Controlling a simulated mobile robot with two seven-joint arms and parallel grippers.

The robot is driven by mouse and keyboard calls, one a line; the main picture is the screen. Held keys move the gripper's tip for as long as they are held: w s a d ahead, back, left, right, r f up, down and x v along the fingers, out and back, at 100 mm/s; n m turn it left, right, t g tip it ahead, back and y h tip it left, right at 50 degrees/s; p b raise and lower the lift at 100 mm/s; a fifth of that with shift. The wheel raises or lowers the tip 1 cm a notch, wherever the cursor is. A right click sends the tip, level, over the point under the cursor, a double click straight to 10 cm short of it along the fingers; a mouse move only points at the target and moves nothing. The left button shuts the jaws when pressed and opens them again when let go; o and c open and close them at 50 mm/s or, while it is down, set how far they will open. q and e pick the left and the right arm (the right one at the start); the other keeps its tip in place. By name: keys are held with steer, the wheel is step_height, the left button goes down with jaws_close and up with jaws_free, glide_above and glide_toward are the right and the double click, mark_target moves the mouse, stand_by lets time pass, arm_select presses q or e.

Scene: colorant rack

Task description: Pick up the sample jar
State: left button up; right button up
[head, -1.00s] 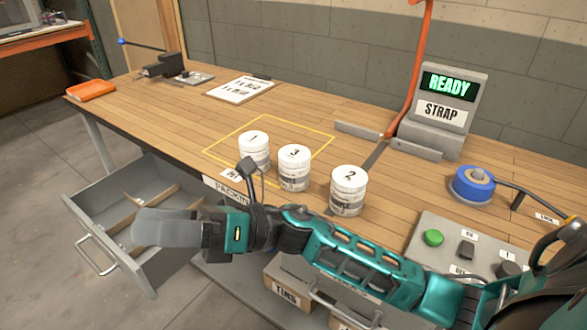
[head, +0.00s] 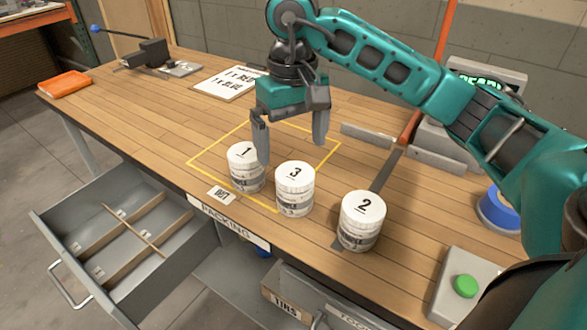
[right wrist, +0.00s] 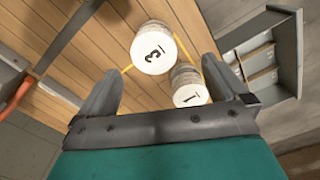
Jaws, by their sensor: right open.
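Three white lidded jars stand upright on the wooden workbench: jar 1 (head: 247,170), jar 3 (head: 294,192) and jar 2 (head: 361,222). None shows a name marking it as the sample jar. My right gripper (head: 291,148) points down, open and empty, above and behind jars 1 and 3. Its left finger overlaps the edge of jar 1 in the head view; I cannot tell whether they touch. In the right wrist view, jar 3 (right wrist: 154,50) and jar 1 (right wrist: 189,90) show between the open fingers. My left gripper is not in view.
An open divided drawer (head: 60,235) juts out at the front left. A paper sheet (head: 228,83) and an orange item (head: 65,84) lie farther back. A green button box (head: 465,287) is at right.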

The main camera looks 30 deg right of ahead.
mark_target(294, 174)
steer(key=shift+w+d, duration=0.3)
steer(key=shift+w, duration=0.05)
steer(key=shift+w+d+f, duration=0.1)
steer(key=shift+f, duration=0.05)
step_height(294, 174, down, 6)
steer(key=shift+f+b, duration=0.25)
steer(key=shift+b, duration=0.3)
steer(key=f, duration=0.5)
steer(key=shift+s+d+f, duration=0.1)
steer(key=shift+s, duration=0.1)
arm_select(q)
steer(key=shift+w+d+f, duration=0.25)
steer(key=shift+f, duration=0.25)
arm_select(e)
steer(key=shift+f, duration=0.3)
steer(key=c, duration=0.8)
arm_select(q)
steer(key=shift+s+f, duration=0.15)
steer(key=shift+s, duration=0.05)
arm_select(e)
steer(key=c, duration=0.3)
steer(key=shift+r, duration=0.15)
steer(key=shift+c, duration=0.2)
